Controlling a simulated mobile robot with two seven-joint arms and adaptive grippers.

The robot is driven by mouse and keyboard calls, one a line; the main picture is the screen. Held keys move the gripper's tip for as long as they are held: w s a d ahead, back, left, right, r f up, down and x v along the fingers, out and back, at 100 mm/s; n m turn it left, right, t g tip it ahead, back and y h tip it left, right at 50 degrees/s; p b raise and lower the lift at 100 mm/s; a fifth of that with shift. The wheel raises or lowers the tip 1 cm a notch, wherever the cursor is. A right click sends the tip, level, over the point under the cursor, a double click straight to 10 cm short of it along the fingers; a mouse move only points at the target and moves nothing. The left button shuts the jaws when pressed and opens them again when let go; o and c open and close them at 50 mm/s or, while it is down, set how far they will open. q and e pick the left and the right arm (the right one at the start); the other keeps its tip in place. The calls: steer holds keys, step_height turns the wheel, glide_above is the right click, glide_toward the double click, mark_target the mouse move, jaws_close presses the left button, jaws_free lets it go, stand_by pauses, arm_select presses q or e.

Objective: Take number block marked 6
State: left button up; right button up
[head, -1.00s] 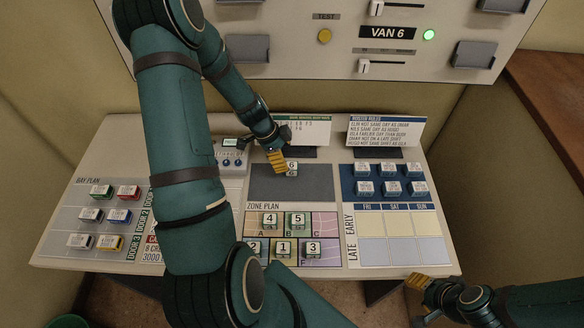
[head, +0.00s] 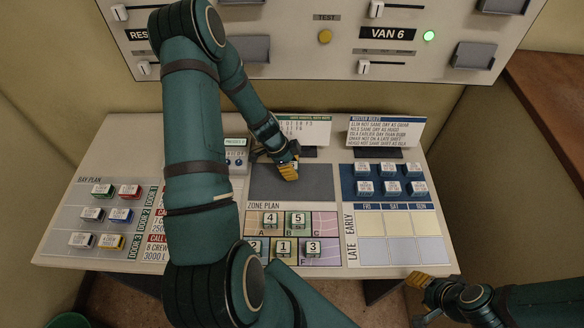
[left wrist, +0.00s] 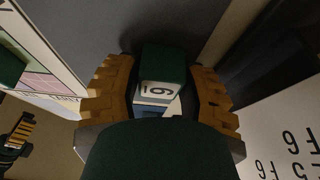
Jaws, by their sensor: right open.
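The number block marked 6 (left wrist: 160,85) is dark green with a white face and shows in the left wrist view between the two yellow fingers of my left gripper (left wrist: 163,82). I cannot tell whether the fingers press on it. In the head view my left gripper (head: 289,172) is low over the dark grey pad (head: 310,190) of the console and hides the block. My right gripper (head: 423,298) is open and empty at the console's front right edge.
Blocks 4 (head: 270,219), 5 (head: 297,219), 1 (head: 284,248) and 3 (head: 313,248) sit on the zone plan below the pad. Name blocks (head: 389,169) stand on the blue panel to the right. Upright cards (head: 385,133) stand behind.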

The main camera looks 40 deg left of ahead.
arm_select(q)
steer(key=c, duration=0.3)
steer(key=shift+r, duration=0.15)
steer(key=shift+c, duration=0.2)
